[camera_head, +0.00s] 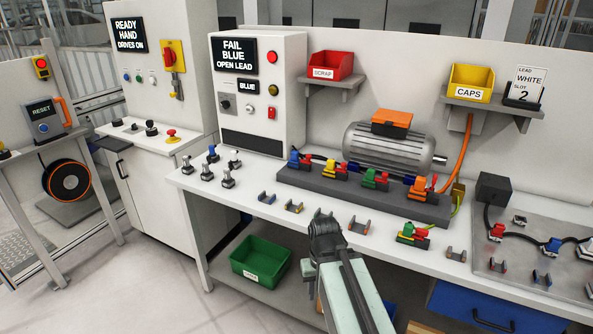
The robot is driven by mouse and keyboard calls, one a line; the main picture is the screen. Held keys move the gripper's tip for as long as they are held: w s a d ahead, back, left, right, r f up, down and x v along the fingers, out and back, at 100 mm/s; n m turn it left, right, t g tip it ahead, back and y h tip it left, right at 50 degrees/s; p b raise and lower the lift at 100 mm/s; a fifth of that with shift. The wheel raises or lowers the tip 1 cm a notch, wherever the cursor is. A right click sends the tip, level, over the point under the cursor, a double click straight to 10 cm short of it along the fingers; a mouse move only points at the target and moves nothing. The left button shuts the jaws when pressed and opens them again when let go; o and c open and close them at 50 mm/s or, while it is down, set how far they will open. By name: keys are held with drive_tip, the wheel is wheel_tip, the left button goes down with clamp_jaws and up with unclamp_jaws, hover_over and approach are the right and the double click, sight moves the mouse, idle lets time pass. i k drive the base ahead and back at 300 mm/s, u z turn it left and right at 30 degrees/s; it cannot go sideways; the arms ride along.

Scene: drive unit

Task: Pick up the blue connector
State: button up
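A blue connector (295,160) sits at the left end of the row on the grey motor plate (340,190), with a red part and a yellow part beside it. Another blue part (553,245) is on the grey board at the far right. A small blue-topped piece (213,152) stands among grey-topped ones at the bench's left end. My gripper (322,216) is dark and reaches over the bench's front edge, in front of the plate. It is apart from the blue connector. Its fingers are too small and dark to tell whether they are open.
Green and orange connectors (374,180) share the plate, under a grey motor (385,150). Small clips (293,206) and a loose green connector (412,234) lie along the bench front. A tester reading "FAIL BLUE OPEN LEAD" (240,55) stands behind left. A green bin (260,260) is below.

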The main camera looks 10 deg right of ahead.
sight(295, 154)
drive_tip(key=u, duration=0.3)
drive_tip(key=i, duration=0.8)
drive_tip(key=u, duration=0.75)
drive_tip(key=i, duration=1.85)
drive_tip(key=u, duration=0.05)
